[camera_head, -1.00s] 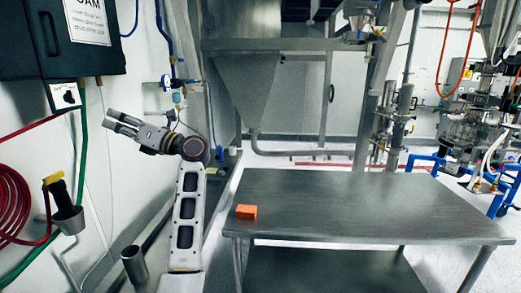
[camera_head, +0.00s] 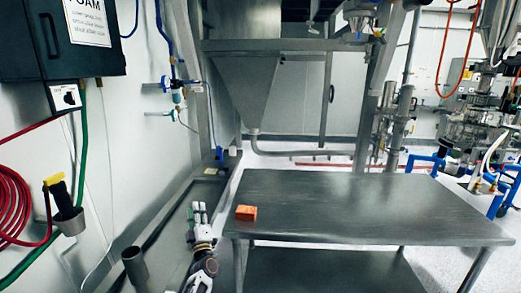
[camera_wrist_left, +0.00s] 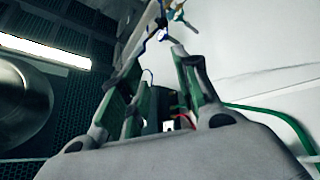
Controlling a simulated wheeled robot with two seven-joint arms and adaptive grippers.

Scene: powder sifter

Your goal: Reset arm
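My left gripper (camera_head: 199,208) is low in the head view, left of the metal table (camera_head: 350,205), with its fingers pointing up the picture. Its fingers stand apart with nothing between them, and they also show in the left wrist view (camera_wrist_left: 160,75). My left forearm runs off the bottom edge of the head view. My right gripper is in no view.
An orange block (camera_head: 246,213) lies on the table's left end, just right of my left gripper. A metal cup (camera_head: 134,265) stands to the left. A red hose (camera_head: 14,205) and a black box (camera_head: 60,38) are on the left wall. The rest of the tabletop is clear.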

